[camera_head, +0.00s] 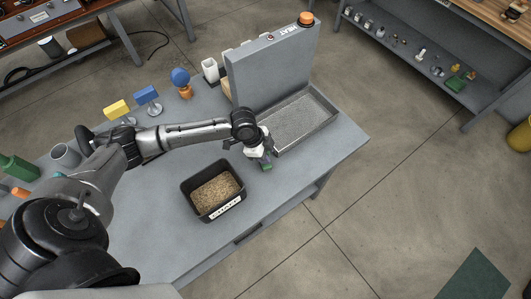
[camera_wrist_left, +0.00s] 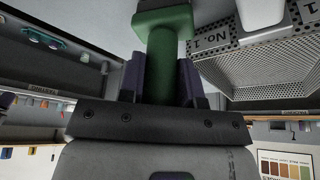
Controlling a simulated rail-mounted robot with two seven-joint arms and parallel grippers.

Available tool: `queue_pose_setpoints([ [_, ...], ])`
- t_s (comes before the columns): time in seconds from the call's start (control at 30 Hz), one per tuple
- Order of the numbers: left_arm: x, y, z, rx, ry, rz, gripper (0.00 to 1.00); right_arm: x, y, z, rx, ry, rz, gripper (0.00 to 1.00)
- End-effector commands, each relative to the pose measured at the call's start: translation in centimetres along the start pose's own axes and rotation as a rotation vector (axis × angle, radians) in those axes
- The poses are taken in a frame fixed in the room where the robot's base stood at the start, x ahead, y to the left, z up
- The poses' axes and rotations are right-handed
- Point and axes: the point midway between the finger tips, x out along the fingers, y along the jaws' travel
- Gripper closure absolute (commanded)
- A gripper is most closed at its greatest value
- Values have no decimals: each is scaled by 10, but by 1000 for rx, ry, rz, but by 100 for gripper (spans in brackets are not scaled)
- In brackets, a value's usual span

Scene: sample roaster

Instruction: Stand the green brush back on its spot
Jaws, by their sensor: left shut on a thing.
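My left gripper (camera_head: 261,153) is above the grey table, between the black bin and the mesh tray. In the head view a small green end of the brush (camera_head: 266,166) shows just below it. In the left wrist view the green brush (camera_wrist_left: 160,55) has a round shaft and a wider block at the top of the picture. The two dark fingers of my left gripper (camera_wrist_left: 160,82) are shut on the shaft, one on each side. The brush's far end is cut off or hidden. I cannot make out its spot. My right gripper is not in view.
A black bin (camera_head: 189,191) of tan flakes stands at the front. The mesh tray (camera_head: 333,112) lies beside a tall grey panel (camera_head: 275,70). Bare tabletop lies right of the bin.

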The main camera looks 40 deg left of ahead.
Motion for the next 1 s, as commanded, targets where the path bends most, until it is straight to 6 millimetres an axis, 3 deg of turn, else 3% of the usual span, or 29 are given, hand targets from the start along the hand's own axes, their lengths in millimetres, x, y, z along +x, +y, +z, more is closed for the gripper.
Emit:
queue_pose_setpoints([
  [0.33, 2, 0, 0, 0, 0, -1, 100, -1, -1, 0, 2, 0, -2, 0],
  [0.37, 2, 0, 1, -1, -1, -1, 68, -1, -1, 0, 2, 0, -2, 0],
  [0.6, 2, 0, 1, 0, 0, -1, 45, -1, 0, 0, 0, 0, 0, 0],
  [0.87, 1, 0, 0, 0, 0, -1, 43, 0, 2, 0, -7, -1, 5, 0],
  [1.0, -9, -1, -1, 1, 0, -2, 43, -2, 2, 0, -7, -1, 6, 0],
])
